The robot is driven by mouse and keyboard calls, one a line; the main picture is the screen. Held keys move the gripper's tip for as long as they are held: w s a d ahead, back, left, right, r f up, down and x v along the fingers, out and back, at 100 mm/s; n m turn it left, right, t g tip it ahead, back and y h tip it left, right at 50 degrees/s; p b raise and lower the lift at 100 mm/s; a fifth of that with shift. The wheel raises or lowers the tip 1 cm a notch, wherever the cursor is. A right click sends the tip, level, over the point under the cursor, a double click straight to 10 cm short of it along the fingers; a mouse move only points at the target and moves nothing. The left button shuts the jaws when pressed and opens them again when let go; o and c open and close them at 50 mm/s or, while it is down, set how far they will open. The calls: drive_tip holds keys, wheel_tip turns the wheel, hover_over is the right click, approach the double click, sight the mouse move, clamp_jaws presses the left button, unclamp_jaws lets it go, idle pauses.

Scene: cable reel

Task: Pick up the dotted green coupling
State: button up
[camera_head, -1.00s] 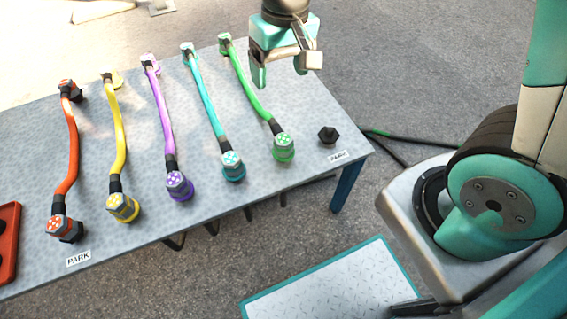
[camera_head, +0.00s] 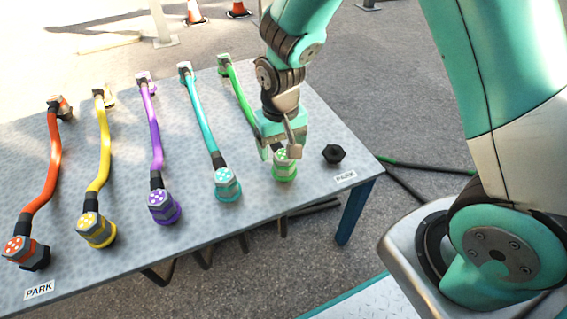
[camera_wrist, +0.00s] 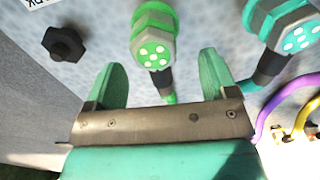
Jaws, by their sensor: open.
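The dotted green coupling (camera_head: 285,166) stands on the table near its front edge, at the near end of a green cable (camera_head: 238,88). In the wrist view the green coupling (camera_wrist: 154,45) shows white dots on its green face, just beyond and between my finger tips. My gripper (camera_head: 279,150) is open and empty, close above the coupling and partly in front of it. In the wrist view my gripper (camera_wrist: 161,80) has its two teal fingers spread apart. Whether a finger touches the coupling cannot be told.
A dotted cyan coupling (camera_head: 227,185) stands left of the green one, and a black hex plug (camera_head: 333,154) lies to its right by a PARK label (camera_head: 346,177). Purple (camera_head: 163,206), yellow (camera_head: 97,229) and red (camera_head: 26,252) couplings stand farther left on the table (camera_head: 130,250).

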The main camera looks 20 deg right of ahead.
sight(283, 153)
drive_tip(key=f+b, duration=0.2)
drive_tip(key=f, duration=0.3)
drive_tip(key=shift+s+d+f+b, duration=0.1)
drive_tip(key=shift+d+f+b, duration=0.15)
drive_tip(key=shift+b, duration=0.15)
drive_tip(key=shift+r, duration=0.1)
drive_tip(key=c, duration=1.1)
